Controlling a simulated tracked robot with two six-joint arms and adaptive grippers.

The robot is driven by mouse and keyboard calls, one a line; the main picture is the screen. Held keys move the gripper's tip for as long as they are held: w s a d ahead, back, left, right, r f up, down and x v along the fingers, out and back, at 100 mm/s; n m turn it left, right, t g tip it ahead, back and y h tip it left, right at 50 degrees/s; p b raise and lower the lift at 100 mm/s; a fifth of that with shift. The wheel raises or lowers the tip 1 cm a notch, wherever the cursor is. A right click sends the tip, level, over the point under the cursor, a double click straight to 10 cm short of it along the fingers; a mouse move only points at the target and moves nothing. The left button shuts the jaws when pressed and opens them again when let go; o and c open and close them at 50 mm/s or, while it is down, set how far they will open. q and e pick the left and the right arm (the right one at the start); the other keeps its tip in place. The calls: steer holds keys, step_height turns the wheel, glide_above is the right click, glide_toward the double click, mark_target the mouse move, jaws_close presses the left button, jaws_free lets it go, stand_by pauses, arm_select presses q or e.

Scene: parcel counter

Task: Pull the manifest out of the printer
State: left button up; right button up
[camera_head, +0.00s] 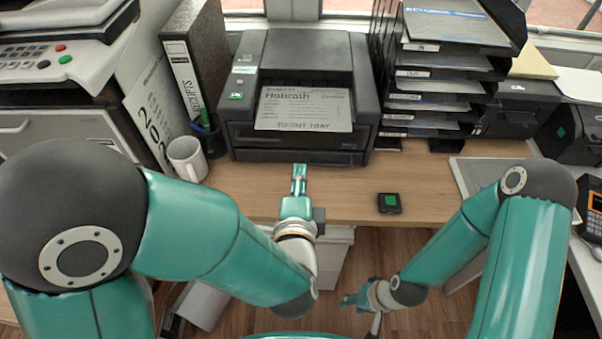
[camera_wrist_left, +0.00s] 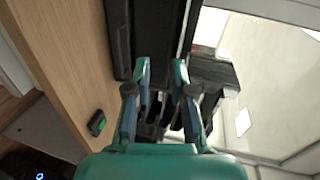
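The manifest is a pale printed sheet (camera_head: 304,108) lying on the front of the dark grey printer (camera_head: 306,52). Its top line reads "Hobrath", and its front edge is at the "TO-OUT TRAY" label. My left gripper (camera_head: 299,172) is in front of the printer, over the desk edge, apart from the sheet and pointing toward it. In the left wrist view its two fingers (camera_wrist_left: 161,72) are spread with nothing between them, and the dark printer body (camera_wrist_left: 118,40) is beyond. My right gripper (camera_head: 350,300) hangs low, away from the printer; its fingers are too small to judge.
A white mug (camera_head: 187,158), a pen holder (camera_head: 208,132) and a binder (camera_head: 192,65) stand left of the printer. Stacked trays (camera_head: 435,85) stand close on its right. A small black device with a green top (camera_head: 389,203) lies on the desk (camera_head: 345,190).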

arm_select(q)
steer(key=shift+m, duration=0.3)
steer(key=shift+w+r+p, duration=0.2)
steer(key=shift+w, duration=2.8)
steer(key=shift+w+r+p, duration=0.2)
steer(key=shift+w, duration=2.8)
jaws_close()
